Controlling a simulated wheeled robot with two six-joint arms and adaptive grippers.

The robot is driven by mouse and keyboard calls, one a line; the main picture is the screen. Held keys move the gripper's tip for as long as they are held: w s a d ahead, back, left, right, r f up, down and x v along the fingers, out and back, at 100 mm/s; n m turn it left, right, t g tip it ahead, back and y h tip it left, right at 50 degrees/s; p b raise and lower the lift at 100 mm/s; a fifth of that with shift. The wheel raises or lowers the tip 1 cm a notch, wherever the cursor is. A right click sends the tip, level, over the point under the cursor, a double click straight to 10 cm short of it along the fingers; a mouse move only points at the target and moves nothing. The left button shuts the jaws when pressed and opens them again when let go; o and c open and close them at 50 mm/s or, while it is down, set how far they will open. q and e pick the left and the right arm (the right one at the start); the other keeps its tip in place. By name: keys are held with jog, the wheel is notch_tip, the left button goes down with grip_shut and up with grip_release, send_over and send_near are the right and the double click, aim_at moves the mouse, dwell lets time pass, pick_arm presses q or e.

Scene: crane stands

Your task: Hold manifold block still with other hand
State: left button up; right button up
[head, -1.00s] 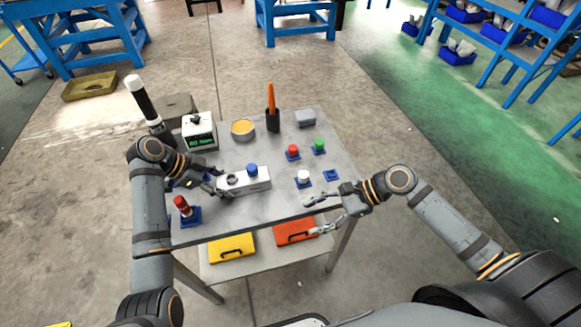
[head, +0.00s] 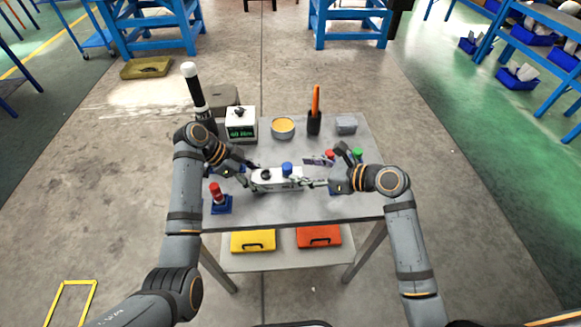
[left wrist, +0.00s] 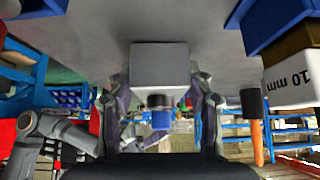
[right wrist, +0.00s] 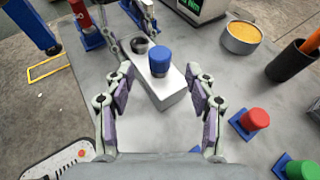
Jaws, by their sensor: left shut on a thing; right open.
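The light grey manifold block (head: 290,184) lies on the table with a blue cap (head: 287,168) on top and a dark round port beside it. My left gripper (head: 250,172) is shut on the block's left end; in the left wrist view the block (left wrist: 160,62) sits between its fingers. My right gripper (head: 318,172) is open at the block's right end. In the right wrist view the block (right wrist: 172,98) points between its spread fingers, with space on both sides. I cannot tell whether they touch it.
Red (right wrist: 254,119) and green (right wrist: 300,170) caps stand on blue holders near my right gripper. A red-topped piece (head: 216,192) stands on a blue base at front left. A display box (head: 241,123), yellow-filled bowl (head: 283,127) and black cup (head: 314,123) stand behind. The table's front edge is close.

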aim_at(287, 165)
jog(key=x, duration=0.6)
jog(key=shift+a, duration=0.1)
grip_shut()
dwell(0.5)
jog(key=shift+w+r+n+g+y, duration=0.15)
jog(key=shift+n+g+y, duration=0.25)
jog(key=shift+n+g, duration=0.45)
jog(key=n+g+y, duration=0.1)
jog(key=n+g, duration=0.1)
jog(key=g, duration=0.1)
jog(key=shift+n, duration=0.35)
jog(key=shift+n+g, duration=0.4)
jog(key=shift+g, duration=0.15)
